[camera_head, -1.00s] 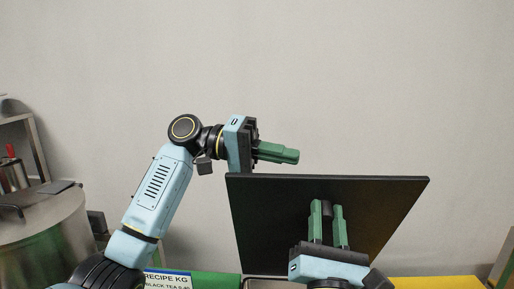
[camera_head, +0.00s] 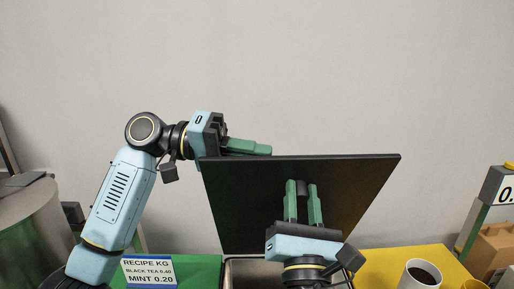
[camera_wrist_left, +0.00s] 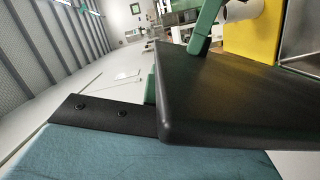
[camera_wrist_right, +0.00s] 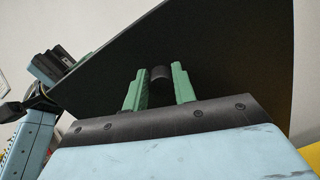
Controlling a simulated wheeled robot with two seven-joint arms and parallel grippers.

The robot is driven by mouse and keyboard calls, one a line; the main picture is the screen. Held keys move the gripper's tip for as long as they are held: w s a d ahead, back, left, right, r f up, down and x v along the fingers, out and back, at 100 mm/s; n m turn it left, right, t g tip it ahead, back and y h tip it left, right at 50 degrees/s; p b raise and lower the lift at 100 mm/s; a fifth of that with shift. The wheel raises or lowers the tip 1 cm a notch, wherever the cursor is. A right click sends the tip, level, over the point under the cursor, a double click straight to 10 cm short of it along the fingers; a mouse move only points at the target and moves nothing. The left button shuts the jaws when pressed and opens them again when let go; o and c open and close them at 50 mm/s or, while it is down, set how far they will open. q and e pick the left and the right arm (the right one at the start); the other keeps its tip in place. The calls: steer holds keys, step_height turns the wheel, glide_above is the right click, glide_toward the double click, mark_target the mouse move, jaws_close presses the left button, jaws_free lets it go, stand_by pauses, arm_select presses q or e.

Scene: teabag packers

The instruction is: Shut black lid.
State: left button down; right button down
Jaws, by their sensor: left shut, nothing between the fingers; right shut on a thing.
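The black lid (camera_head: 345,190) stands steeply raised above a metal-rimmed container (camera_head: 243,272), whose inside is mostly hidden. My right gripper (camera_head: 302,187) is in front of the lid, shut on its small dark knob; the right wrist view shows the knob (camera_wrist_right: 160,72) between the green fingers. My left gripper (camera_head: 270,149) is shut and empty at the lid's top left edge, its fingers partly behind that edge. In the left wrist view the lid (camera_wrist_left: 230,95) hides most of those fingers; I cannot tell whether they touch it.
A green mat with a recipe card (camera_head: 149,271) lies left of the container. On the right are a yellow mat (camera_head: 378,262), a white mug (camera_head: 420,274) with dark contents, a cardboard box (camera_head: 492,247) and a display stand (camera_head: 490,190). A metal drum (camera_head: 30,235) stands far left.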

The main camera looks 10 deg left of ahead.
steer(key=shift+w+d+f+h, duration=0.1)
steer(key=shift+w+f+h, duration=0.1)
steer(key=shift+w+h, duration=0.15)
steer(key=shift+r, duration=0.1)
steer(key=c, duration=1.1)
jaws_free()
steer(key=shift+w, duration=0.1)
steer(key=shift+c, duration=0.2)
steer(key=shift+r, duration=0.1)
